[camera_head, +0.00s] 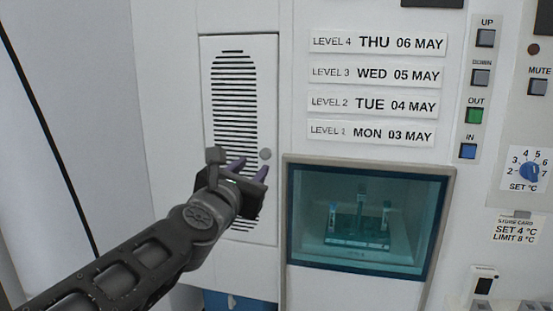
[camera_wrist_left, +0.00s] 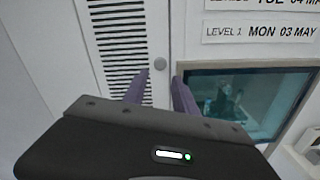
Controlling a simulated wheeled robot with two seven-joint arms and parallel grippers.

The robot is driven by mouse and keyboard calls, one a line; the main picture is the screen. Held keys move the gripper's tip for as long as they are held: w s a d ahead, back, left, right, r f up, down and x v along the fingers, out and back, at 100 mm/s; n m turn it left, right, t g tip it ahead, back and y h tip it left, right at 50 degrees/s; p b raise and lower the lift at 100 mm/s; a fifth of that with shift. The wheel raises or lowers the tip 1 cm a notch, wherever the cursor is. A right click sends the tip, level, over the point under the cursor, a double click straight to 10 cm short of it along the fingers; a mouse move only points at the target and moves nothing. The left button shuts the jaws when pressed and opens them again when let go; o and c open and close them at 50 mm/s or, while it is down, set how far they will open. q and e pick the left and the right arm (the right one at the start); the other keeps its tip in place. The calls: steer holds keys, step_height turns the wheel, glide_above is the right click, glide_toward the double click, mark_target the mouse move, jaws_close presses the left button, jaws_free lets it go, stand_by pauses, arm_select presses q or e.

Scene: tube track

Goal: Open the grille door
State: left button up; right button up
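The grille door (camera_head: 268,95) is a tall white panel with dark horizontal slots and a small round grey knob (camera_head: 265,154) near its right edge. It looks shut, flush with the white cabinet front. My left gripper (camera_head: 250,171) is in front of the door, just below the knob in the head view. Its two purple fingers are spread apart and hold nothing visible. In the left wrist view the knob (camera_wrist_left: 160,63) shows just beyond the fingertips, between them and apart from them as far as I can tell. My right gripper is not in view.
Right of the door is a glass window (camera_head: 365,218) with a rack of tubes behind it. Above it are level and date labels (camera_head: 375,72). A column of buttons (camera_head: 474,115) and a blue dial (camera_head: 528,172) are farther right.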

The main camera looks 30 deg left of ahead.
mark_target(264, 156)
arm_select(q)
steer(key=shift+w, duration=0.15)
steer(key=x, duration=0.7)
steer(key=shift+w+a, duration=0.15)
steer(key=shift+w, duration=0.15)
jaws_close()
stand_by(0.4)
steer(key=shift+f, duration=0.1)
stand_by(1.0)
